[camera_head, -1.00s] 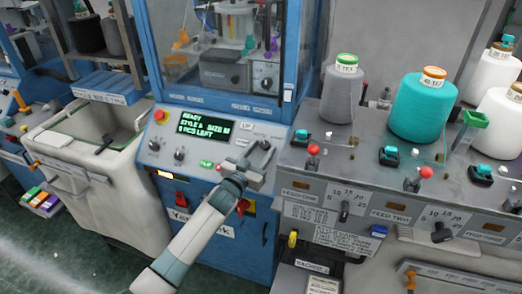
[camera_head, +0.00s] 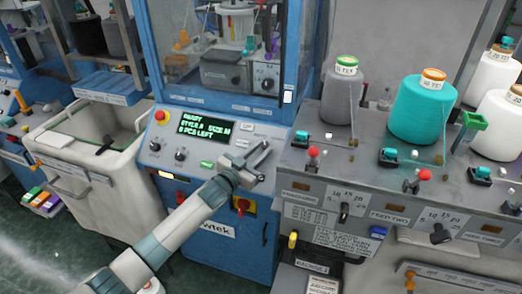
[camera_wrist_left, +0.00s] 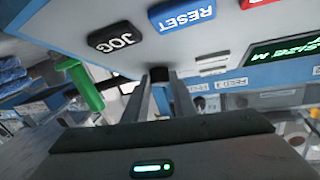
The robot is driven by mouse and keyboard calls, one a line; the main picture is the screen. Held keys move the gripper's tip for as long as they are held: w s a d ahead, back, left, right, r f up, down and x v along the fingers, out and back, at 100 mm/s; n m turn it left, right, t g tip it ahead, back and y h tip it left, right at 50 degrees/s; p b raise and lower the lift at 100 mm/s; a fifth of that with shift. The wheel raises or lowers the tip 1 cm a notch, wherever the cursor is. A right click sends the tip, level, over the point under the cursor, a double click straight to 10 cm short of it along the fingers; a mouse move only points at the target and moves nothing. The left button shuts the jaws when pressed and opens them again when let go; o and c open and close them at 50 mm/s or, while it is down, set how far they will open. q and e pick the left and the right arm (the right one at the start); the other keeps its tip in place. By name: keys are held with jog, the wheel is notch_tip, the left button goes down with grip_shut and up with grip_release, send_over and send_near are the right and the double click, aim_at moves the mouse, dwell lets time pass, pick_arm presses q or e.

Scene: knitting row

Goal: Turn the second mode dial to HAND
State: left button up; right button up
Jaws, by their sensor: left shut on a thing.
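The blue knitting machine's sloped white panel (camera_head: 165,130) carries a lit green-text screen (camera_head: 206,126) and two dark knobs, one left (camera_head: 155,146) and one right (camera_head: 180,155). No mode dial or HAND label can be read in the head view. My left gripper (camera_head: 259,153) is at the panel's right end. In the left wrist view, its two fingers (camera_wrist_left: 164,82) are closed about a small dark knob (camera_wrist_left: 158,73) just beyond the JOG (camera_wrist_left: 113,38) and RESET (camera_wrist_left: 183,14) buttons. The knob's pointer and markings are hidden. My right gripper is not in view.
A red emergency button (camera_head: 161,115) sits at the panel's left end. A grey yarn stand (camera_head: 310,165) with cones and red-topped levers is close to the gripper's right. A pale bin (camera_head: 75,150) stands left. A red knob on yellow (camera_head: 243,205) is below the gripper.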

pick_arm(q)
jog(key=m, duration=0.1)
jog(key=m+g+h, duration=0.2)
jog(key=shift+w+a+r, duration=0.15)
jog(key=shift+w+a, duration=0.1)
jog(key=shift+a, duration=0.05)
jog(key=m+g, duration=0.1)
jog(key=m+g+h, duration=0.1)
jog(key=m, duration=0.1)
jog(key=m+g, duration=0.1)
jog(key=shift+w+a+r+m+g+h, duration=0.15)
jog(key=shift+w+m+g+h, duration=0.15)
jog(key=shift+g, duration=0.1)
jog(key=shift+w+r+m+g+b, duration=0.15)
jog(key=shift+m+g+b, duration=0.25)
jog(key=shift+m+g, duration=0.7)
jog(key=shift+w+m+g+b, duration=0.1)
jog(key=shift+m+g+b, duration=0.25)
jog(key=shift+m+g, duration=0.75)
jog(key=shift+m, duration=0.3)
jog(key=o, duration=1)
jog(key=shift+o, duration=0.2)
jog(key=shift+a, duration=0.1)
jog(key=b+v, duration=0.4)
jog(key=v, duration=1.3)
jog(key=shift+a, duration=0.2)
